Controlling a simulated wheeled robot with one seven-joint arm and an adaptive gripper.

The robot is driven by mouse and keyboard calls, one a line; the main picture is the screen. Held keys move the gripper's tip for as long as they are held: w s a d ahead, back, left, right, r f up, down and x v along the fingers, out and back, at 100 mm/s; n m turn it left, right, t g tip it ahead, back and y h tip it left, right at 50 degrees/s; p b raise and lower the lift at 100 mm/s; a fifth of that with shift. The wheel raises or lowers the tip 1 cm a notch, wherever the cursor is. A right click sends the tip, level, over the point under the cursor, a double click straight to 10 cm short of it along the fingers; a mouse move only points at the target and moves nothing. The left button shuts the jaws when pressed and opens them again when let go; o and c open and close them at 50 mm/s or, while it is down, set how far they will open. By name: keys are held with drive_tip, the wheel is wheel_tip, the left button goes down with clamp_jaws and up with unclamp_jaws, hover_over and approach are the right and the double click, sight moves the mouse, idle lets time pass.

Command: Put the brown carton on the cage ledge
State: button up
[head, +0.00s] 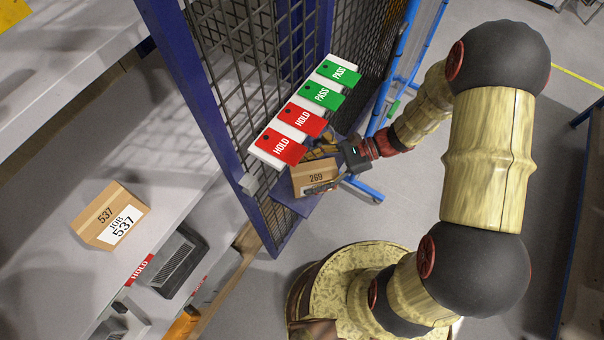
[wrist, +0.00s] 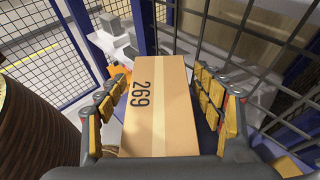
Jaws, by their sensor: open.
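A brown carton marked 269 (head: 307,180) rests on the small blue cage ledge (head: 299,207) on the outside of the mesh cage. My gripper (head: 317,167) is open around this carton, with a finger on either side. In the wrist view the carton (wrist: 158,105) lies between the padded fingers of my gripper (wrist: 152,88); a gap shows on the right, and contact on the left is hard to tell. Part of the ledge is hidden under the carton and gripper. Another brown carton, marked 537 (head: 110,215), sits on the grey shelf at the left.
Red HOLD tags (head: 278,146) and green PASS tags (head: 322,94) hang on a white rail (head: 262,157) just above the ledge. The cage mesh (head: 236,50) and blue post (head: 195,85) stand close by. A dark vented box (head: 172,262) is at lower left.

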drive_tip(key=p+v, duration=0.2)
drive_tip(key=v, duration=0.8)
drive_tip(key=s+d+r+n+t+h, duration=0.2)
drive_tip(key=r+n+h, duration=0.4)
drive_tip(key=r, duration=0.6)
drive_tip(key=s+d+r+n+t+h, duration=0.2)
drive_tip(key=s+r+n+t+h, duration=0.3)
drive_tip(key=r+n, duration=0.5)
wheel_tip(320, 180, up, 2)
drive_tip(key=shift+s+d+r+h, duration=0.1)
drive_tip(key=shift+s+d+h, duration=0.05)
drive_tip(key=shift+s+h, duration=1)
drive_tip(key=shift+f+b, duration=0.45)
drive_tip(key=shift+b, duration=0.15)
drive_tip(key=shift+c, duration=0.9)
